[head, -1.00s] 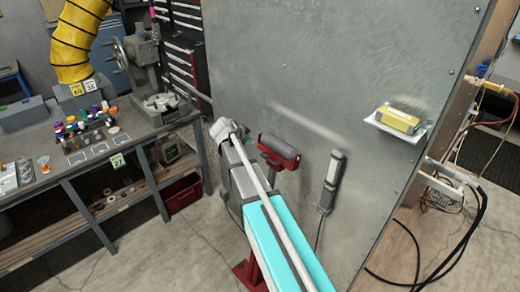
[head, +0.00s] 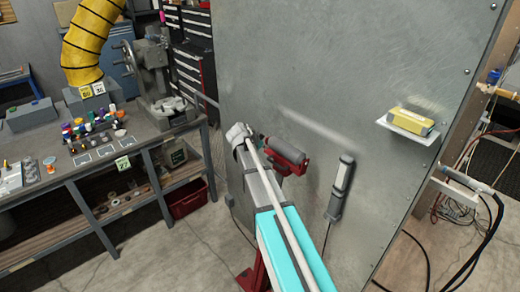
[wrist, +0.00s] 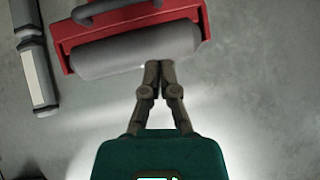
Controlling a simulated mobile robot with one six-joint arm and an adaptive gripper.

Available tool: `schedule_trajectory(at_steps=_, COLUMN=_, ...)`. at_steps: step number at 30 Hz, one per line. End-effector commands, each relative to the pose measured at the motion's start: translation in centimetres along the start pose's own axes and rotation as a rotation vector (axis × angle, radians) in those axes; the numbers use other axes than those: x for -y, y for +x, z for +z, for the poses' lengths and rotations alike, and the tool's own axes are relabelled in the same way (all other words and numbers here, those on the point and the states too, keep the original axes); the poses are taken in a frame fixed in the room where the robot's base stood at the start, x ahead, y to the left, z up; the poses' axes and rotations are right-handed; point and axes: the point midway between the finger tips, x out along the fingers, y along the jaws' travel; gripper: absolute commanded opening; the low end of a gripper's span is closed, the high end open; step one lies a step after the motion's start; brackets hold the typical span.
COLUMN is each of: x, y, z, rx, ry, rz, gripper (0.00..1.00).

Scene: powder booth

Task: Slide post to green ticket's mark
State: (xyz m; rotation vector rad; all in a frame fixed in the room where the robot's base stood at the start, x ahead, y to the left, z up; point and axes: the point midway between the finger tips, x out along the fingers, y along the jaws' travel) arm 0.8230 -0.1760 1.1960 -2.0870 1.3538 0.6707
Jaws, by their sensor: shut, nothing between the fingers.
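A red stand carries a grey roller (head: 283,146) in a red bracket. It stands in front of the metal panel, and my arm hides much of its post. In the wrist view the roller (wrist: 120,52) and bracket lie across the top. My gripper (wrist: 158,66) is shut and empty, its fingertips overlapping the roller's lower edge. I cannot tell whether they touch. In the head view my wrist mostly hides the gripper, left of the roller. A green-edged ticket (head: 123,163), seemingly reading 27, hangs at the bench's front edge. No mark matching it is clear.
The metal panel (head: 330,90) stands close behind the roller, with a grey bar-shaped fixture (head: 340,187) and a shelf with a yellow block (head: 410,121). Hoses hang at right.

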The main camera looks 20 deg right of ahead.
Motion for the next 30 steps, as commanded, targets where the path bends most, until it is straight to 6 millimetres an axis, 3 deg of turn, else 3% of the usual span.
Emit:
schedule_trajectory(at_steps=12, x=0.0, y=4.9, z=0.4, rx=-0.001, ry=0.0, rz=0.0, gripper=0.0)
schedule_trajectory(at_steps=30, x=0.0, y=7.1, z=2.8, rx=0.0, ry=-0.001, rz=0.0, gripper=0.0)
